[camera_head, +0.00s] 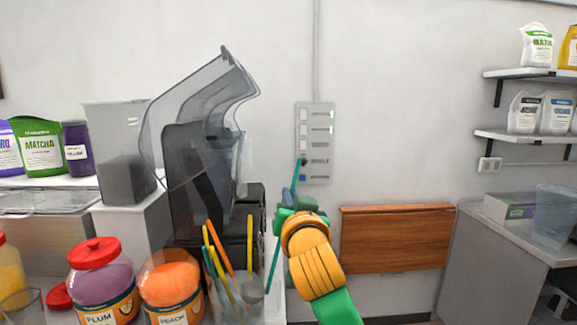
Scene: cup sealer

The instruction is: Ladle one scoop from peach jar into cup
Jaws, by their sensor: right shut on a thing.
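The peach jar (170,285) stands at the lower left with orange contents, a "PEACH" label and no red lid on top. My right gripper (297,207) is right of the jar, past the utensil holder, and shut on a thin teal handle, probably the ladle (273,265). The handle is tilted; one end sticks up above the gripper and the other runs down beside the holder. I cannot make out its scoop. A clear cup (22,305), partly cut off, is at the lower left edge; I cannot tell if it is the task's cup. My left gripper is not in view.
A clear holder with several coloured sticks (235,290) stands between the peach jar and my right gripper. The lidded plum jar (98,280) is left of the peach jar. A loose red lid (59,297) lies beside it. A tall dark machine (200,170) stands behind.

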